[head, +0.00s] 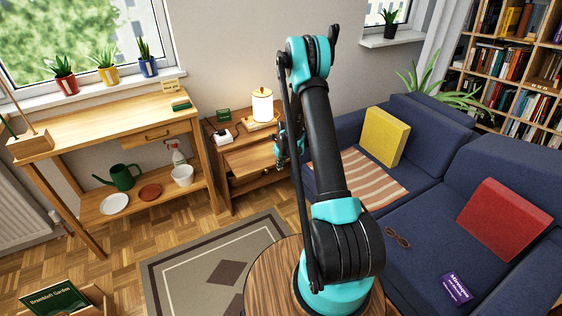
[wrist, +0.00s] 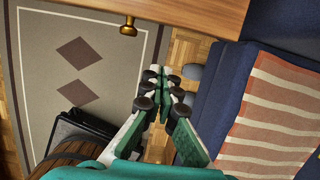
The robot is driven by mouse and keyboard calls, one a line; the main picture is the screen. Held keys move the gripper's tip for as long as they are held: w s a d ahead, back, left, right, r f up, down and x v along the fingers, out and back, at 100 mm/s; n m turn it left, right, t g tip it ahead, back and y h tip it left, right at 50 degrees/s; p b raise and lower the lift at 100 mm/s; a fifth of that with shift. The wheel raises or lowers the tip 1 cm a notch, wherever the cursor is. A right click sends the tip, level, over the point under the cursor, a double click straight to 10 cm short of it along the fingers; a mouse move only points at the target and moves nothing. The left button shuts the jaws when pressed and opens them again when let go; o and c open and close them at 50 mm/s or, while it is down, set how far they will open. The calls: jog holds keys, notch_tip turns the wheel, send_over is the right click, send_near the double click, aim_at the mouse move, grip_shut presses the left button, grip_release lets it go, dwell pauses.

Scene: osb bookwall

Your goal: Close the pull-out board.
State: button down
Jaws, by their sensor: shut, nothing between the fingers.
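The pull-out board (head: 250,158) juts out from the small wooden cabinet between the workbench and the sofa. In the wrist view, a wooden panel that looks like the board (wrist: 200,12) crosses the top, with a brass knob (wrist: 128,28) at its near edge. My gripper (wrist: 161,72) is shut and empty, its fingertips pointing toward the board's edge, to the right of the knob and apart from it in the picture. In the head view, my gripper (head: 281,158) is at the board's right end, partly hidden by my arm; I cannot tell whether it touches.
The blue sofa (head: 440,200) with a striped blanket (head: 362,178) stands close on the right of my gripper. The workbench (head: 110,118) is at left.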

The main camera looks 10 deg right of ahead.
jog(key=w, duration=0.1)
jog(key=w+a+f, duration=0.1)
jog(key=w, duration=0.1)
jog(key=w+f, duration=0.1)
jog(key=shift+w+a+f, duration=0.2)
jog(key=shift+w+f, duration=0.05)
